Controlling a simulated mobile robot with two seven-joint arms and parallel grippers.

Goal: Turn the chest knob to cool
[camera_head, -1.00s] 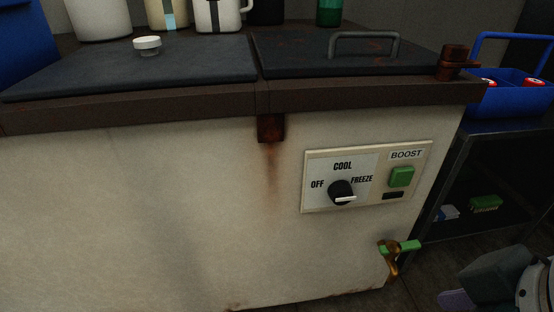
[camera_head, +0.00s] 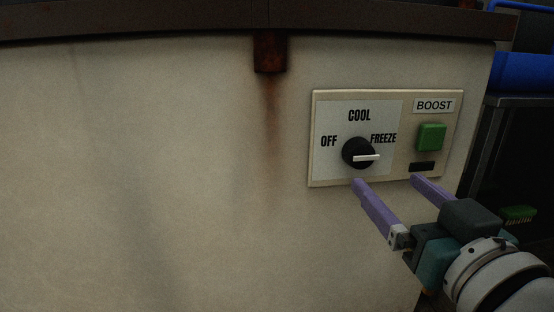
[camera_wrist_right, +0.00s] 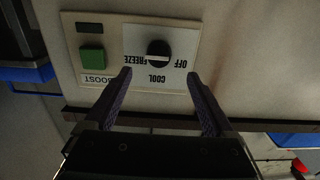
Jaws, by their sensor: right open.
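The chest knob (camera_head: 357,153) is round and black with a white pointer bar. It sits on a panel (camera_head: 317,174) marked OFF, COOL and FREEZE, and its pointer lies nearly level, its white end to the right, just below the word FREEZE. My right gripper (camera_head: 387,180) is open with purple fingers, below and in front of the panel, with nothing between them. In the right wrist view, where the panel appears upside down, the knob (camera_wrist_right: 158,49) lies beyond and between the open fingertips (camera_wrist_right: 159,74), apart from them. My left gripper is not in view.
A green BOOST button (camera_head: 431,137) sits right of the knob, with a small dark window (camera_head: 422,167) below it. The chest's brown rim (camera_head: 150,22) runs above, with a rusty bracket (camera_head: 269,52). A dark shelf stands at the right. The chest front left of the panel is clear.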

